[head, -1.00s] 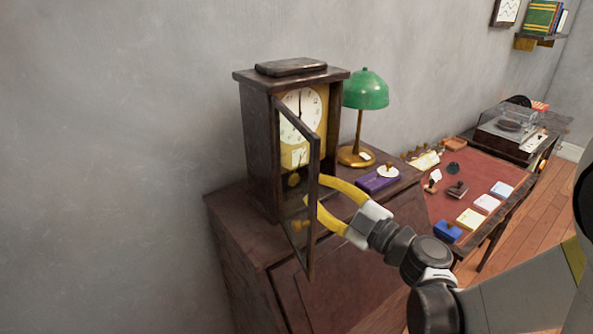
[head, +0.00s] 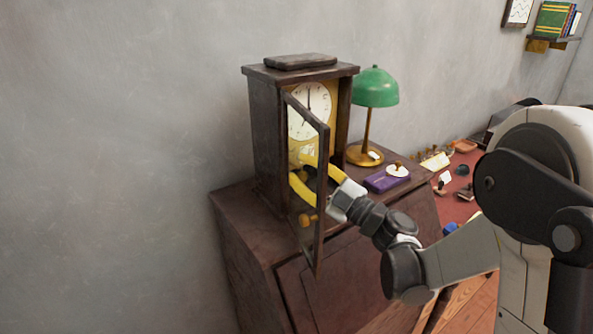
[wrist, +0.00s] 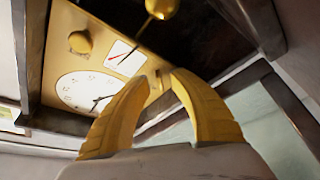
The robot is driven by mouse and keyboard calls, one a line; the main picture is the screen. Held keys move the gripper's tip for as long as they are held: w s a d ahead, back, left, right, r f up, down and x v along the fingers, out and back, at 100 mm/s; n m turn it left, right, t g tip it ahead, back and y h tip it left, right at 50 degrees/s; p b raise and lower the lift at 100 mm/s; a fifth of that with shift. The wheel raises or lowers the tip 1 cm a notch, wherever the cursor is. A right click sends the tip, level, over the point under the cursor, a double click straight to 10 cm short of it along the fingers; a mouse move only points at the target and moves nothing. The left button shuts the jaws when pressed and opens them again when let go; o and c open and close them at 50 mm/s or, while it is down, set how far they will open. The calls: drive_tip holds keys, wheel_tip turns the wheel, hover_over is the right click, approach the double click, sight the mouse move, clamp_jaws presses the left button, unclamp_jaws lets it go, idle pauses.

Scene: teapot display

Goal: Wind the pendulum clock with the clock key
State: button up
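The pendulum clock (head: 264,140) stands upright on a dark wooden cabinet, its glazed front door (head: 321,190) swung open towards me. The wrist view shows its white dial (wrist: 85,92), a gauge plate with a red hand (wrist: 124,58), a round brass knob (wrist: 80,42) and the brass pendulum bob (wrist: 162,8). My gripper (head: 311,178) has its yellow fingers at the clock's opening, partly behind the door glass. I cannot make out the clock key for certain.
A green lamp (head: 375,88) stands right of the clock. A purple box (head: 386,181) with a white disc and small brass piece on top lies before it. A brass piece (head: 308,219) shows at the lower door. A red-topped desk (head: 459,207) lies to the right.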

drive_tip(key=shift+w+a+r, duration=0.15)
drive_tip(key=shift+w+a, duration=0.1)
drive_tip(key=shift+a, duration=0.05)
clamp_jaws()
